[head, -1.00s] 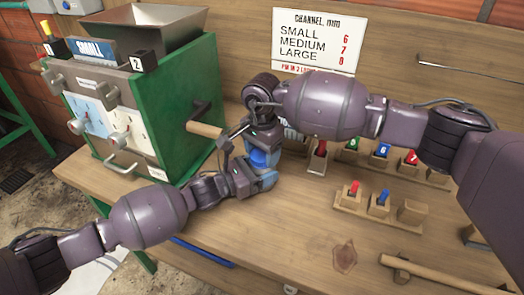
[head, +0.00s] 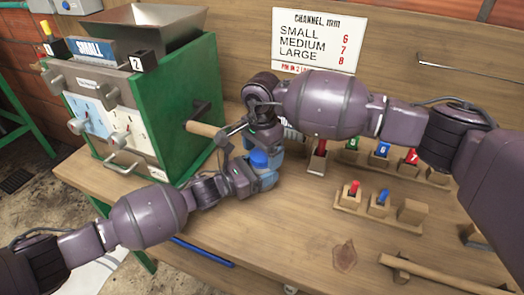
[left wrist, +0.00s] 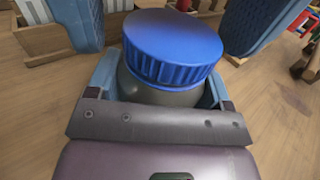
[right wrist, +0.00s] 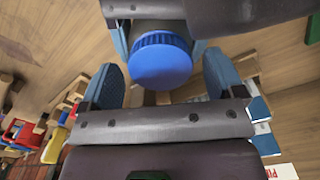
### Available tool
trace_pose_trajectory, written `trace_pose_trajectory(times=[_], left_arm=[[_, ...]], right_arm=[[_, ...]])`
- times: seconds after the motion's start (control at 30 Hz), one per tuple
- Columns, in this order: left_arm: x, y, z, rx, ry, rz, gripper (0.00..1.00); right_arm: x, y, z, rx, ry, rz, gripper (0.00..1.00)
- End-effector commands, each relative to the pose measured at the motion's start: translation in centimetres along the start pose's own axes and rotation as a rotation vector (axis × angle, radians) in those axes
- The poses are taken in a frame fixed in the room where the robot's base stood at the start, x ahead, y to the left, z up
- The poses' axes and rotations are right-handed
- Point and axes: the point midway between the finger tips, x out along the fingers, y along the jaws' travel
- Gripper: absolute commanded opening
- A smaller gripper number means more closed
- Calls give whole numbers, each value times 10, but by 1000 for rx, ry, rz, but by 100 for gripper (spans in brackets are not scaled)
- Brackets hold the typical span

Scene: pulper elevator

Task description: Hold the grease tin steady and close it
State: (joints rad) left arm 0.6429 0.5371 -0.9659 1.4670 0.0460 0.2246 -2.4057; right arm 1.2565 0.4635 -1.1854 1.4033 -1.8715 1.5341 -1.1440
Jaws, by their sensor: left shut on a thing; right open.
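The grease tin has a grey body (left wrist: 160,92) and a ribbed blue lid (left wrist: 172,45). It stands near the green machine, and its lid also shows in the head view (head: 259,159). My left gripper (head: 264,180) is shut on the tin's body, below the lid. The lid sits on top of the tin; I cannot tell how tight it is. My right gripper (right wrist: 162,70) is open above the tin, its fingers apart on either side of the lid, with gaps visible. The right wrist view shows the lid (right wrist: 161,62) from above.
The green machine (head: 180,105) with a wooden crank handle (head: 204,130) stands close left of the grippers. Wooden blocks with coloured pegs (head: 365,197) stand to the right. A wooden mallet-like tool (head: 440,277) lies at front right. The bench front is mostly clear.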

Motion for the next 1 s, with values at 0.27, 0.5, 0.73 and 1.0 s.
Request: trace_pose_trajectory(times=[0.27,0.5,0.73,1.0], left_arm=[[0,0,0,0,1,0,7],[0,0,0,0,1,0,7],[0,0,0,0,1,0,7],[0,0,0,0,1,0,7]], right_arm=[[-29,-1,0,0,2,-3,88],[-44,0,0,0,0,0,88],[-44,0,0,-3,0,-1,84],[-59,-1,0,-192,1,-2,84]])
